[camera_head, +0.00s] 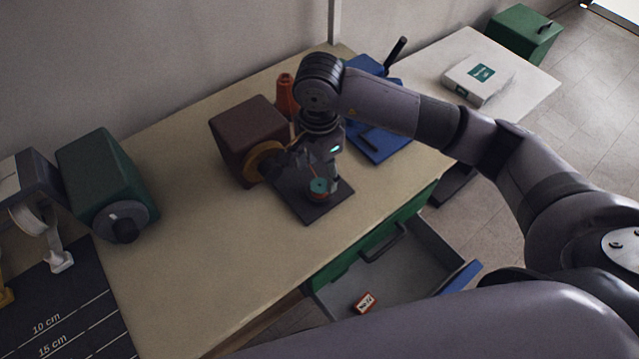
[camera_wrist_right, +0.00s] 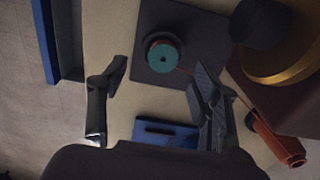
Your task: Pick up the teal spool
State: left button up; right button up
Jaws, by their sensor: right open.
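The teal spool (camera_head: 319,186) is small and round, with a reddish band below its teal top. It stands upright on a dark square plate (camera_head: 309,214) on the table. A thin orange-red thread runs from it. In the right wrist view the spool (camera_wrist_right: 163,57) shows from above, near the level of the fingertips in the picture and between their lines. My right gripper (camera_head: 318,176) points down over the plate, close to the spool. Its fingers (camera_wrist_right: 160,72) are wide apart with nothing held. Whether a finger touches the spool cannot be told. My left gripper is not in view.
A blue device (camera_head: 385,143) lies to the right. An open drawer (camera_head: 420,262) juts out in front. The table's left middle is clear.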

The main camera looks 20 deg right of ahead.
aim_at(320, 185)
jog(key=shift+f, duration=0.5)
jog(key=f, duration=0.1)
jog(key=f+p, duration=0.1)
jog(key=f, duration=0.1)
jog(key=f+p, duration=0.1)
jog(key=shift+w+d+f, duration=0.15)
jog(key=shift+w+f, duration=0.1)
jog(key=shift+w, duration=0.1)
jog(key=shift+f, duration=0.3)
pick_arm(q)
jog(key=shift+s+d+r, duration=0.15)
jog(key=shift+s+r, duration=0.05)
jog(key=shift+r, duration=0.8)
pick_arm(e)
jog(key=shift+c, duration=0.3)
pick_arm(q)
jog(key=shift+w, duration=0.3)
pick_arm(e)
jog(key=c, duration=0.8)
jog(key=shift+r, duration=0.15)
jog(key=shift+c, duration=0.2)
